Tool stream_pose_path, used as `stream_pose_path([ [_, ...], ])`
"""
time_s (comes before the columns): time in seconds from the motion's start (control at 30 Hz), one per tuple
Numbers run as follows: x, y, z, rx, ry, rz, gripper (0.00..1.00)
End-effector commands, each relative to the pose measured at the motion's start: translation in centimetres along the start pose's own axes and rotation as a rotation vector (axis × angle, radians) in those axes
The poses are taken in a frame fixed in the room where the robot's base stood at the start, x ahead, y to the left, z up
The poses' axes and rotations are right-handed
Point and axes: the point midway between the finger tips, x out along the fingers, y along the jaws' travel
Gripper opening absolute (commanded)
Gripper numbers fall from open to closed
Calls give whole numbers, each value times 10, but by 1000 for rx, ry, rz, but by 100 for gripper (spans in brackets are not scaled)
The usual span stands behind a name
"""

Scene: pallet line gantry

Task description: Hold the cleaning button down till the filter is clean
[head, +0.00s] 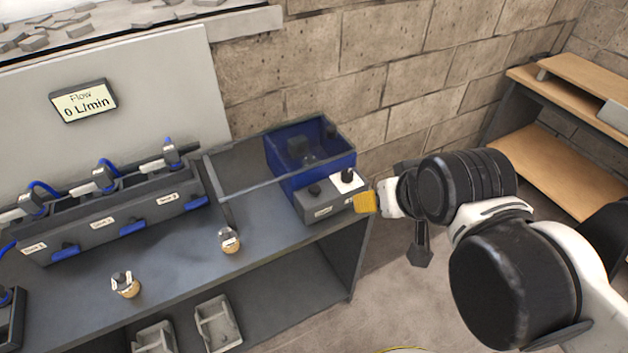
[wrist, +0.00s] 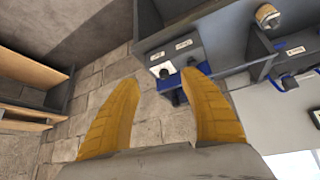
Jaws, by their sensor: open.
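A blue open tank (head: 283,175) stands at the right end of the bench. A dark shape inside it is too dim to identify. On its front is a grey control box (head: 325,208) with a black knob (head: 315,190) on the left and a black button-like part (head: 348,175) on a white plate. Their labels are too small to read. My gripper (head: 365,201), with yellow fingers, is beside the box's right end in the head view. In the wrist view my gripper (wrist: 164,82) is open and empty, with the white plate (wrist: 156,69) just beyond the fingertips. Contact is not visible.
A flow display (head: 83,102) reads 0 L/min. A grey rack (head: 100,232) with blue handles and hoses is at left. Two small brass-coloured fittings (head: 125,287) (head: 230,243) stand on the bench. Grey bins (head: 217,325) are below. A wooden shelf unit (head: 575,180) is at right.

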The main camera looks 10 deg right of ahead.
Motion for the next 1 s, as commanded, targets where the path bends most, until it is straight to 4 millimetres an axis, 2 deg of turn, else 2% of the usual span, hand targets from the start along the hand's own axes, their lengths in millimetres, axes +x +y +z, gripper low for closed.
stream_pose_path([
  [0.5, 0, 0, 0, 0, 0, 0, 50],
  [0.67, 0, 0, 0, 0, 0, 0, 1],
  [1.0, 0, 0, 0, 0, 0, 0, 0],
])
